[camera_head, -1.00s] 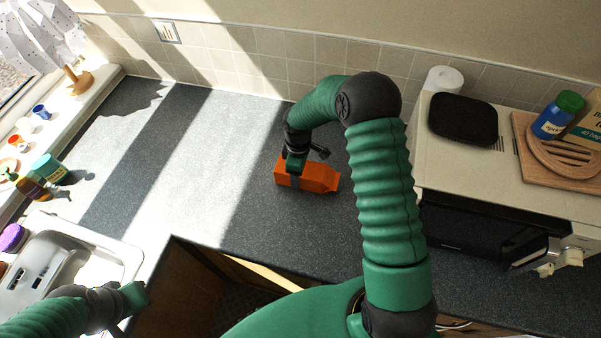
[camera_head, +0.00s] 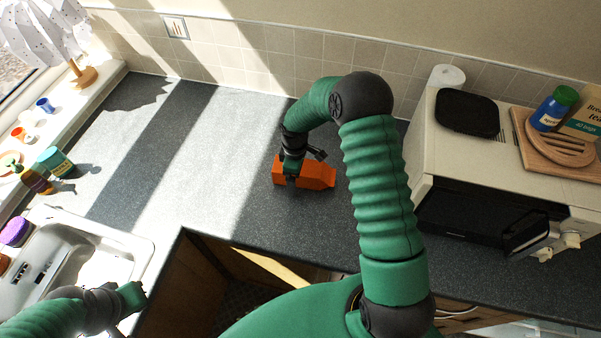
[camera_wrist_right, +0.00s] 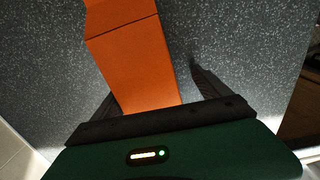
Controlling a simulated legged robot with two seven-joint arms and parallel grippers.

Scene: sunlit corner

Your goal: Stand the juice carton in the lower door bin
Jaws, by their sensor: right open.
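The orange juice carton (camera_head: 318,176) lies on its side on the dark speckled counter, its tapered end toward the right in the head view. My right gripper (camera_head: 291,172) is over the carton's left part. In the right wrist view the open fingers (camera_wrist_right: 155,88) lie either side of the carton (camera_wrist_right: 135,58); a gap shows on the right, and contact on the left cannot be told. My left gripper (camera_head: 132,296) is low at the left by the sink, its fingers unclear. The lower door bin cannot be made out.
A cream microwave (camera_head: 425,133) stands right of my right arm, with a black container (camera_head: 467,114) and a wooden board (camera_head: 555,155) on top. The sink (camera_head: 120,245) is at left; bottles stand near the sill. The counter left of the carton is clear.

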